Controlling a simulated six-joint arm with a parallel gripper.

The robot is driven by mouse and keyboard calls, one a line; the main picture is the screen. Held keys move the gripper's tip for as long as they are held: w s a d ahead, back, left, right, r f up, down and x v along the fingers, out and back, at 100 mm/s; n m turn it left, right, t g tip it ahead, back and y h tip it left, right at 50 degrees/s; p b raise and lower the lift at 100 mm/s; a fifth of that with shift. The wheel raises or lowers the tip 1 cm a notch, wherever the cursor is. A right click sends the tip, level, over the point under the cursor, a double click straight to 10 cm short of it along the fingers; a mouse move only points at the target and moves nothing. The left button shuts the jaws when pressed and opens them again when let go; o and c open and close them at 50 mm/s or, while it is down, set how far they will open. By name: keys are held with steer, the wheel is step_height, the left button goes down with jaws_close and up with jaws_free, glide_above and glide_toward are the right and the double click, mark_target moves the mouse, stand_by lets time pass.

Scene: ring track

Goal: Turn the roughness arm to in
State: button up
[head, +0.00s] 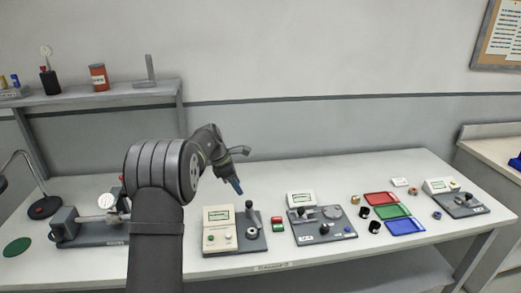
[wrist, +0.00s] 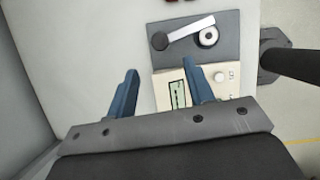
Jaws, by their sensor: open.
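A cream gauge box with a green display (head: 218,238) stands on the bench, joined to a dark grey plate (head: 256,243). I take it for the roughness tester; its label is unreadable. In the wrist view a pale flat arm (wrist: 188,31) runs from a black pivot (wrist: 159,41) to the upper right. Its free end lies beside a round metal ring (wrist: 208,38), not over the ring's centre. The cream box (wrist: 172,88) is partly hidden by my fingers. My gripper (head: 238,188) is open and empty, above and behind the tester; its fingers also show in the wrist view (wrist: 162,70).
Left on the bench is a grey bench device (head: 85,232). Right of the tester are red and green blocks (head: 277,223), another gauge (head: 322,225), and red, green and blue trays (head: 405,226). A gauge (head: 458,200) stands far right. Bench behind the tester is clear.

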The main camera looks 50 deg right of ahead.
steer(key=v, duration=0.9)
steer(key=s+r+m+t, duration=0.6)
steer(key=s+r+m, duration=0.5)
steer(key=s+m, duration=0.4)
steer(key=shift+s+a+m, duration=0.2)
steer(key=shift+a+m, duration=0.1)
steer(key=shift+m, duration=1.5)
